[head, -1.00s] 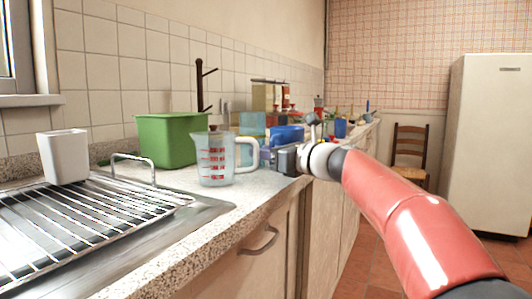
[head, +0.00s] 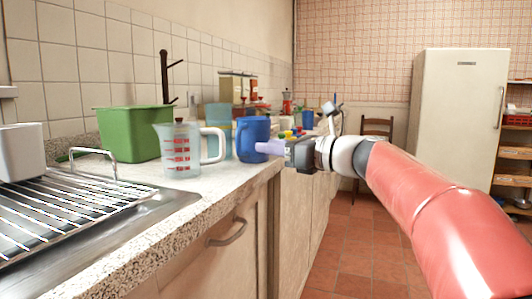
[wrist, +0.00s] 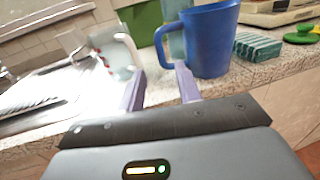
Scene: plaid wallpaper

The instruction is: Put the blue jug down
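The blue jug (head: 252,138) stands upright near the front edge of the counter, and its base appears to rest on the worktop. In the wrist view the jug (wrist: 211,40) has its handle towards the left, just beyond my fingertips. My gripper (head: 275,148) is at the counter edge, close to the jug's right side in the head view. In the wrist view the two lilac fingers of my gripper (wrist: 161,85) are spread apart with nothing between them. Whether a fingertip touches the handle cannot be told.
A clear measuring jug (head: 181,150) with red marks and a green tub (head: 135,134) stand left of the blue jug. A teal container (head: 218,117) is close behind. A steel drying rack (head: 75,205) lies further left. A green-striped box (wrist: 257,47) sits right in the wrist view.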

